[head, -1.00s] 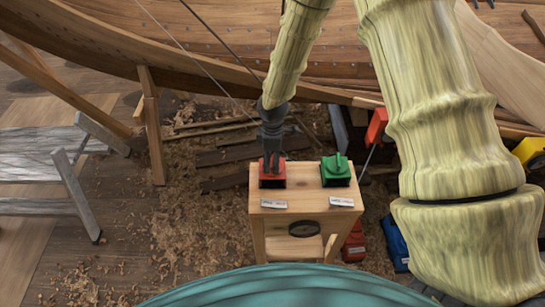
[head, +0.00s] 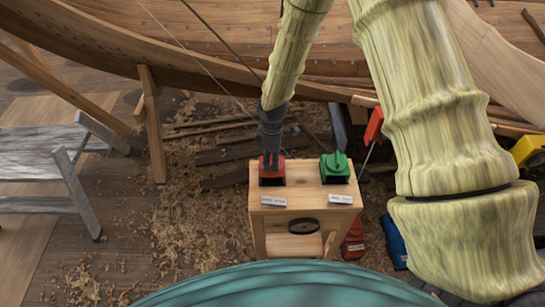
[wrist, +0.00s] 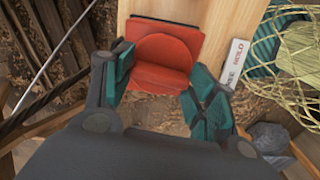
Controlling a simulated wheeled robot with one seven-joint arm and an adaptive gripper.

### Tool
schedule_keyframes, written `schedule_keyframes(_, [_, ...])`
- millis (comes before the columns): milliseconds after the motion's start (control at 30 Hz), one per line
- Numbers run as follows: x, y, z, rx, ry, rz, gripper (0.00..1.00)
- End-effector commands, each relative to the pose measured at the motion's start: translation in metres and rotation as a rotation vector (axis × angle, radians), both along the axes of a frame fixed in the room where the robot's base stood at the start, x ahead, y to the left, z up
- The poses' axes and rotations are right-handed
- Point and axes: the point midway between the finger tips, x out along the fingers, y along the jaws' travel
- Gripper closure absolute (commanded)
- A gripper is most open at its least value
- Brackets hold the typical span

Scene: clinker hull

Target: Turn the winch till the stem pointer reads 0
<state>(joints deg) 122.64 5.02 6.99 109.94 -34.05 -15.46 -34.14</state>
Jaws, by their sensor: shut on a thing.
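A red knob-like fitting (head: 279,180) sits on a wooden stand (head: 300,211), at its left side. In the wrist view the red fitting (wrist: 162,60) shows a rounded body with a raised grip on a square base. My gripper (head: 271,160) points down onto it. In the wrist view my gripper (wrist: 158,88) has its teal fingers on either side of the grip, shut on it. A green fitting (head: 335,167) sits beside it on the right. I cannot make out a stem pointer or its reading.
Two small white labels lie in front of the fittings, one left (head: 274,201) and one right (head: 341,199). A dark oval disc (head: 303,226) is on the stand's front. A grey trestle (head: 75,170) stands left, and the planked hull (head: 190,60) rises behind.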

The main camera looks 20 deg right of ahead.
Motion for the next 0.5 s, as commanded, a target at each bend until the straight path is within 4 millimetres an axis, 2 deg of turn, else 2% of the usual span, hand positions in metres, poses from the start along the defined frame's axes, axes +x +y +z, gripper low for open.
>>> schedule_keyframes(267, [-0.0006,0.0001,-0.0024,0.000,0.001,-0.074,0.67])
schedule_keyframes(500, [-0.0009,-0.0005,-0.0033,-0.001,0.002,-0.246,0.67])
